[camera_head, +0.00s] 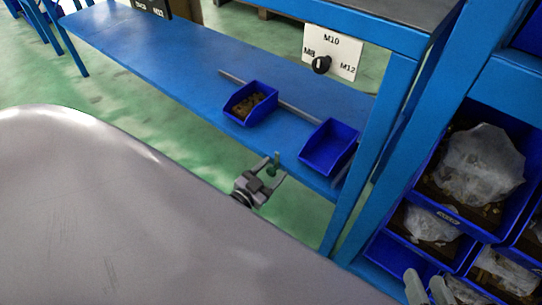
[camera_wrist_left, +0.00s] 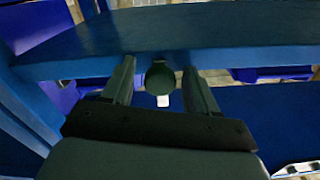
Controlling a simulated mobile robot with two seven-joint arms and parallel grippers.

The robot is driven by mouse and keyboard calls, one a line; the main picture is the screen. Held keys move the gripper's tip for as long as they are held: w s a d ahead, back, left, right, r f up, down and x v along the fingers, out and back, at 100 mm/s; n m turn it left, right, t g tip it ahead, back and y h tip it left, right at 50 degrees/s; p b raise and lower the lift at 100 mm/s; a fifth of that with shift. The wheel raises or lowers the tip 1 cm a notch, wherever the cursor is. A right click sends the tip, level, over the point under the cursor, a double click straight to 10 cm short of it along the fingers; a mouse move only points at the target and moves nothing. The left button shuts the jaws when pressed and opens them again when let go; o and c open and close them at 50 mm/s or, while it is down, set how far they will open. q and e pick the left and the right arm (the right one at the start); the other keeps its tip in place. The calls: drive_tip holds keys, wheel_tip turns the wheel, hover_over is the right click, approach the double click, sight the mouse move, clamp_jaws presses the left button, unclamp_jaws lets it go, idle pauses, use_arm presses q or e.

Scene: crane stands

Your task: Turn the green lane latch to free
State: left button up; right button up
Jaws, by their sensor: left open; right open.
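The green lane latch shows as a small dark green knob (camera_head: 274,162) at the front edge of the blue shelf in the head view. In the left wrist view the round knob (camera_wrist_left: 160,77) lies between my left fingers, with a small white part below it. My left gripper (camera_head: 277,169) is open, one finger on each side of the knob; I cannot tell whether either finger touches it. Its spread fingers also show in the left wrist view (camera_wrist_left: 158,66). My right gripper (camera_head: 428,287) is open at the bottom right of the head view, away from the latch.
A blue shelf (camera_head: 190,70) carries a bin with brown parts (camera_head: 240,112), an empty-looking blue bin (camera_head: 325,158) and a thin rail. A dial plate (camera_head: 343,48) marked M8, M10, M12 stands behind. A blue post (camera_head: 372,150) and bagged-part bins (camera_head: 480,165) are at right.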

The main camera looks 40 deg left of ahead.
use_arm(q)
drive_tip(key=shift+c, duration=0.3)
drive_tip(key=c, duration=1)
